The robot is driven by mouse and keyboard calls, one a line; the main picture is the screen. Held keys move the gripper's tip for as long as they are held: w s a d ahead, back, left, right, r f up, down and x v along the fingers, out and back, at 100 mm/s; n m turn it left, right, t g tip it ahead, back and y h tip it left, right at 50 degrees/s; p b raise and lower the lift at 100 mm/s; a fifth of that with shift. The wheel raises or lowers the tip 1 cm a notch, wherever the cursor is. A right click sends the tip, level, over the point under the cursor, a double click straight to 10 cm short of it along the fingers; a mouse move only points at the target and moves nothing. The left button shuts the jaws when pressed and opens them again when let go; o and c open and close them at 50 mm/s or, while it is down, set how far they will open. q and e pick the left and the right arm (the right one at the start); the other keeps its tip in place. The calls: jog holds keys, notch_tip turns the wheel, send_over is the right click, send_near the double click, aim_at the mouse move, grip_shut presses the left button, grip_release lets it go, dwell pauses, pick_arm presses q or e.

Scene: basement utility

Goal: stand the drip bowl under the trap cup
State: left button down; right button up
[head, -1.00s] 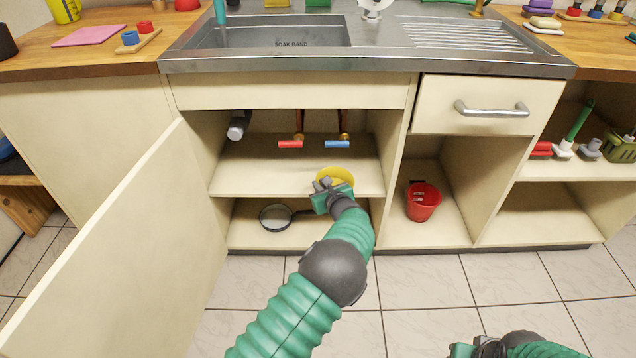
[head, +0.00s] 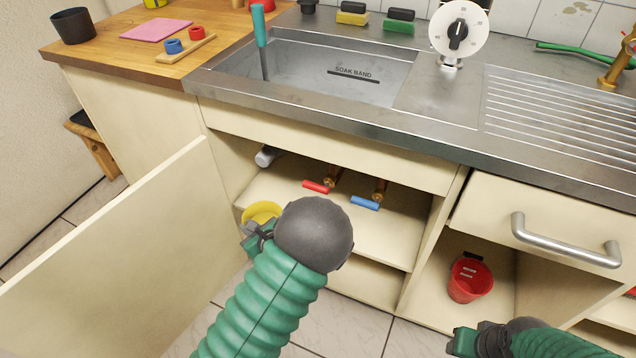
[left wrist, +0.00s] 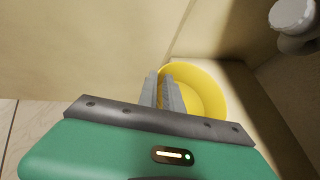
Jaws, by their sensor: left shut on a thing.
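The drip bowl, a yellow bowl (head: 262,211), is at the left front of the cupboard's middle shelf; I cannot tell whether it touches the shelf. My left gripper (head: 255,232) is shut on its near rim, and my arm hides part of it. In the left wrist view the bowl (left wrist: 205,92) lies beyond the narrow fingers (left wrist: 163,90). The trap cup, a pale grey cylinder (head: 267,156), hangs at the cupboard's left, behind the bowl; it also shows in the left wrist view (left wrist: 293,14). My right gripper (head: 464,342) is at the bottom right, apart from everything.
The open cupboard door (head: 120,245) stands to the left of the bowl. Red (head: 316,187) and blue (head: 365,203) valve handles hang over the shelf (head: 345,225) to the right. A red bucket (head: 470,279) sits in the right compartment. Shelf space right of the bowl is clear.

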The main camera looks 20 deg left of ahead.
aim_at(255, 209)
pick_arm(q)
jog(key=w+a, duration=0.1)
jog(key=w, duration=0.1)
jog(key=w+f+b, duration=0.1)
jog(key=w, duration=0.2)
jog(key=w+a+b, duration=0.1)
jog(key=w, duration=0.1)
jog(key=shift+w+a+f, duration=0.35)
jog(key=shift+f, duration=0.05)
jog(key=w+b, duration=0.2)
jog(key=w, duration=0.5)
jog(key=shift+a, duration=0.1)
jog(key=f+b, duration=0.3)
jog(key=f, duration=0.1)
jog(key=shift+w+a, duration=0.1)
jog(key=shift+a, duration=0.2)
jog(key=shift+r, duration=0.25)
jog(key=c, duration=1.5)
grip_release()
jog(key=shift+d, duration=0.1)
pick_arm(e)
jog(key=s+x, duration=0.1)
jog(key=x, duration=0.5)
jog(key=shift+s+a+f, duration=0.3)
jog(key=shift+a+f, duration=0.05)
jog(key=shift+f, duration=0.05)
